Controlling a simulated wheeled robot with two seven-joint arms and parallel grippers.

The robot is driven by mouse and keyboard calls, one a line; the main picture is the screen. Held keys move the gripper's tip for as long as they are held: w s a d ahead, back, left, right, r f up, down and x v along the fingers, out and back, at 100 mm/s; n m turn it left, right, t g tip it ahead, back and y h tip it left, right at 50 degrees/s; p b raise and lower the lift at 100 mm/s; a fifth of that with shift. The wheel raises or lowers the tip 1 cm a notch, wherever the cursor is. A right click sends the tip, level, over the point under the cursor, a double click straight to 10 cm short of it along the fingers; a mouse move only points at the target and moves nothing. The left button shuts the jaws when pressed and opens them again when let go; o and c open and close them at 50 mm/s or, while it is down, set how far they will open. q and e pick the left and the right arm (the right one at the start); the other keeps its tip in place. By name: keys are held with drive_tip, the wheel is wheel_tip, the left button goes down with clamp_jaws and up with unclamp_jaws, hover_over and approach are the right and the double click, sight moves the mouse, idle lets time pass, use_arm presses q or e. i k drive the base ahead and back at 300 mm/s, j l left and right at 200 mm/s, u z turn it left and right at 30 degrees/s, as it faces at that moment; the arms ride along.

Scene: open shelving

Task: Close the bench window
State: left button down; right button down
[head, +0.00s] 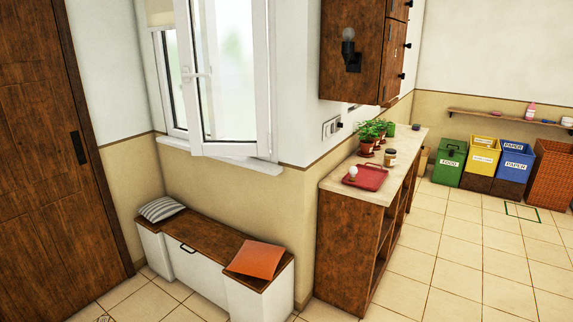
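The bench window (232,85) is in the wall above the bench at the left of the head view. Its white-framed glass sash stands swung open into the room, apart from the fixed frame (172,80). A white handle (196,75) is on the sash's left side. The window sill (236,163) runs below it. The wooden-topped bench (212,243) stands beneath, with a striped cushion (161,208) and an orange cushion (257,259) on it. Neither of my grippers shows in this view.
A wooden counter (339,231) with a red tray (365,177) and potted plants (367,137) stands right of the bench. A wall cabinet (366,45) hangs above it. Coloured bins (481,156) line the back wall. The tiled floor at right is clear.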

sight(184, 19)
drive_tip(key=i+j, duration=0.25)
drive_tip(key=i, duration=0.2)
drive_tip(key=i+j+z, duration=0.1)
drive_tip(key=i, duration=0.4)
drive_tip(key=i+j+z, duration=0.1)
drive_tip(key=i+j, duration=0.25)
drive_tip(key=i, duration=0.1)
